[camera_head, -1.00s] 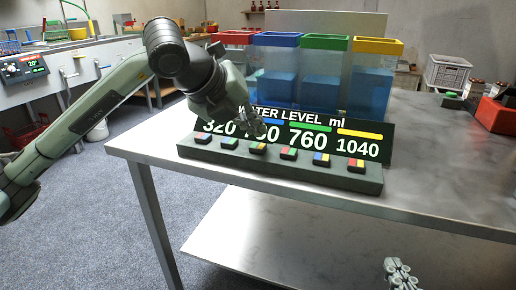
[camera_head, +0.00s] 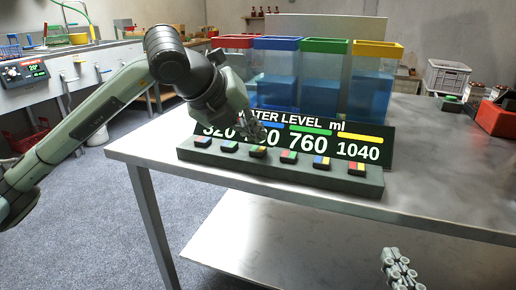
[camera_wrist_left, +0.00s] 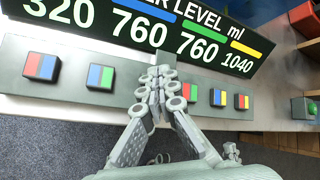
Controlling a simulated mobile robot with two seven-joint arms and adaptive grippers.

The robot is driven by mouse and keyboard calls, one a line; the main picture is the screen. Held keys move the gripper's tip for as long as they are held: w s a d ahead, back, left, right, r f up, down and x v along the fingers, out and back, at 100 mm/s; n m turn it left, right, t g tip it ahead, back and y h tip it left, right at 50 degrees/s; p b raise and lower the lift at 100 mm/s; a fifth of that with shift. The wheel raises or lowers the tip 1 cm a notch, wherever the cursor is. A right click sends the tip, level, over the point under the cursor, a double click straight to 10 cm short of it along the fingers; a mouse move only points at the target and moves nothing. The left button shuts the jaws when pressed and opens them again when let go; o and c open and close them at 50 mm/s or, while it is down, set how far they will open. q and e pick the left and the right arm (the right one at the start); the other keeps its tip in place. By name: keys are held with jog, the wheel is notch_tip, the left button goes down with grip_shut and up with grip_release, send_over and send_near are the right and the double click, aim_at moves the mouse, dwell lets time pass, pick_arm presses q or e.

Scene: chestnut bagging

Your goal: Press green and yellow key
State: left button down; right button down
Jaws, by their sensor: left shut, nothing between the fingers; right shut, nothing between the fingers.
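A dark key bar (camera_head: 300,175) on the table's front edge carries a row of two-coloured keys. The green and yellow key (camera_head: 258,151) is third from the left. In the left wrist view my left fingers cover its place. My left gripper (camera_head: 262,134) is shut and empty, its fingertips just above and behind that key; contact cannot be told. It also shows in the left wrist view (camera_wrist_left: 161,80), between the blue and green key (camera_wrist_left: 100,77) and the red and green key (camera_wrist_left: 189,91). My right gripper (camera_head: 397,266) is shut and empty, low at the bottom right, apart from the table.
A water level display (camera_head: 375,140) behind the bar reads 320, 760, 760 and 1040. Behind it stand water tanks with red, blue, green (camera_head: 325,44) and yellow rims. A red box (camera_head: 497,117) and a green button stand farther right.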

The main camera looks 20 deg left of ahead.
aim_at(255, 150)
pick_arm(q)
jog(key=shift+f, duration=0.1)
dwell(0.7)
jog(key=shift+f+b, duration=0.35)
jog(key=shift+b, duration=0.25)
jog(key=shift+f+b, duration=0.45)
jog(key=shift+b, duration=0.05)
dwell(0.4)
jog(key=shift+r, duration=0.1)
jog(key=shift+r+p, duration=0.45)
jog(key=shift+r, duration=0.3)
jog(key=shift+r+p, duration=1.65)
jog(key=shift+r, duration=0.9)
jog(key=shift+f, duration=0.1)
